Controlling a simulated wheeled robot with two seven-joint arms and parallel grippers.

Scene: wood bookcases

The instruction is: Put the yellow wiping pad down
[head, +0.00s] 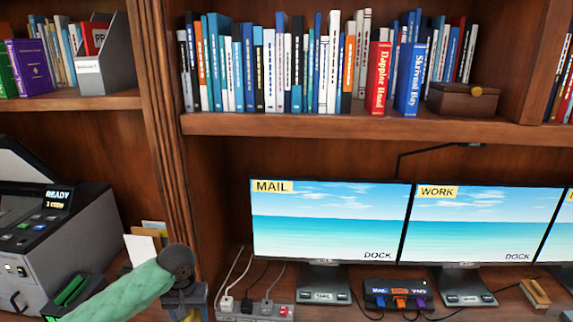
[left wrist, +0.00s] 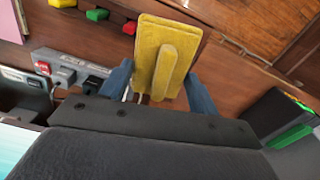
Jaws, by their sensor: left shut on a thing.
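The yellow wiping pad (left wrist: 183,35) is in the left wrist view, a flat yellow slab with a raised lighter yellow handle bar along its middle. My left gripper (left wrist: 160,78) has its two blue-grey fingers on either side of the handle end and is shut on the pad. Whether the pad touches the wooden surface behind it I cannot tell. In the head view my left arm comes in from the bottom left and the gripper (head: 188,298) is partly hidden by the wrist. My right gripper is not in view.
A power strip (head: 252,312) with plugs and cables lies right of my left gripper. Monitors (head: 330,225) stand on the desk with a small dock hub (head: 395,294) between them. A grey machine (head: 50,240) is at the left. A bookshelf (head: 350,125) runs above.

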